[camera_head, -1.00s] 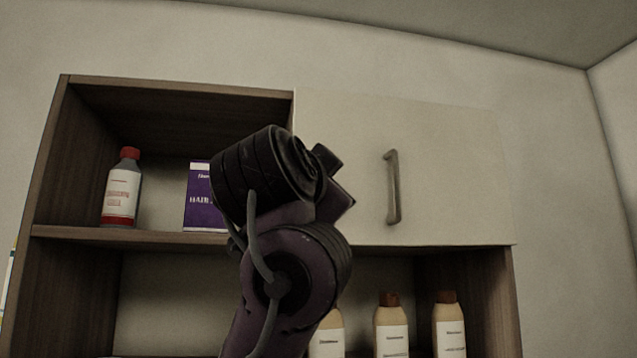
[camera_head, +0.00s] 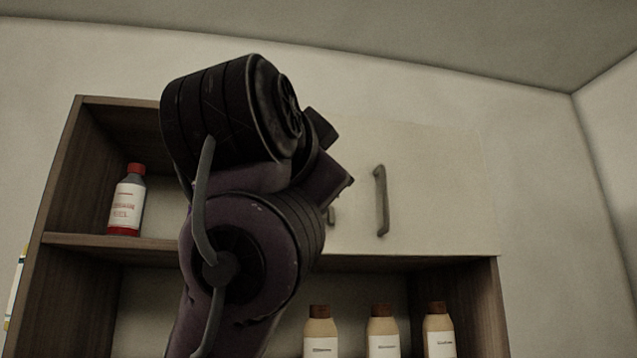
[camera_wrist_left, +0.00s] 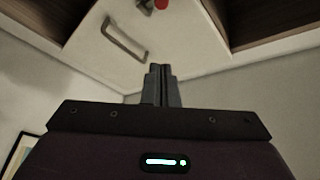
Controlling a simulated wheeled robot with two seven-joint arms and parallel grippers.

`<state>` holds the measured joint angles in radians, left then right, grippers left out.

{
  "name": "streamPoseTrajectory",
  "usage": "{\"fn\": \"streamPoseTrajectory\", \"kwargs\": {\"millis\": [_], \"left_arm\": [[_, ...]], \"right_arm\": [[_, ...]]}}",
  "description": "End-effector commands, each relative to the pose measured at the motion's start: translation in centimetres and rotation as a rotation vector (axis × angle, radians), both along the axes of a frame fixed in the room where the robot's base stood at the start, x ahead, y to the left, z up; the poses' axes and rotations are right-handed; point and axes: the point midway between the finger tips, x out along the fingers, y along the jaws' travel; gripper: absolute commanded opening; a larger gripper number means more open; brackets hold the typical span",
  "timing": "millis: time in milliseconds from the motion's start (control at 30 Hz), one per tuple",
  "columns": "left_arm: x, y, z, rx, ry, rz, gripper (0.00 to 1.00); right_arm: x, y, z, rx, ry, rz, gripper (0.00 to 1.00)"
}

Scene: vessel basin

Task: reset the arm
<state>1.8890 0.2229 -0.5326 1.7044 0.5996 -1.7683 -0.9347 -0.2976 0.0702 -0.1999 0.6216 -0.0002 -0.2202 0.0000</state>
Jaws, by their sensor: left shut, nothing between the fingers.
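My left arm rises in front of the cabinet in the head view, and its links hide part of the shelves and door. My left gripper (camera_wrist_left: 160,72) shows in the wrist view with its two fingers together and nothing between them. Beyond the fingertips is the pale cabinet door (camera_wrist_left: 165,45) with its metal handle (camera_wrist_left: 124,39); the fingers do not hold the handle. In the head view the door (camera_head: 440,195) covers the upper right compartment, and its handle (camera_head: 381,200) is right of my arm. My right gripper is not in view.
A red-capped bottle (camera_head: 127,203) stands on the upper left shelf (camera_head: 100,243). Several brown-capped bottles (camera_head: 383,330) stand in the lower compartment. A small red object (camera_wrist_left: 161,4) shows at the wrist view's top edge. Bare wall lies right of the cabinet.

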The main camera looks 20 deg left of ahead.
Motion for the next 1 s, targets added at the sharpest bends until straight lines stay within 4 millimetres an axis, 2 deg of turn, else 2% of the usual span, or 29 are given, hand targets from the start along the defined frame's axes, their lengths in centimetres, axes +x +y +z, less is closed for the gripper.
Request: {"fn": "streamPoseTrajectory", "kwargs": {"millis": [533,667,767,867,1000], "left_arm": [[0.0,0.0,0.0,0.0,0.001,0.0,0.0],[1.6,-0.1,-1.6,-0.007,0.032,-0.009,0.0],[4.8,-0.3,-5.2,-0.024,0.098,-0.028,0.0],[8.7,-0.6,-10.8,-0.058,0.192,-0.054,0.0],[13.1,-0.8,-19.8,-0.12,0.331,-0.085,0.0]], "right_arm": [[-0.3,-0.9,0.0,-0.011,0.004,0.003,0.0],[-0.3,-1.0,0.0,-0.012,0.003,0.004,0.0],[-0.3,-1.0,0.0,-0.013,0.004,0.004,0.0],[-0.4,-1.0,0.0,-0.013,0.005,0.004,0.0],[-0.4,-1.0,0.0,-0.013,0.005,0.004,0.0]]}}
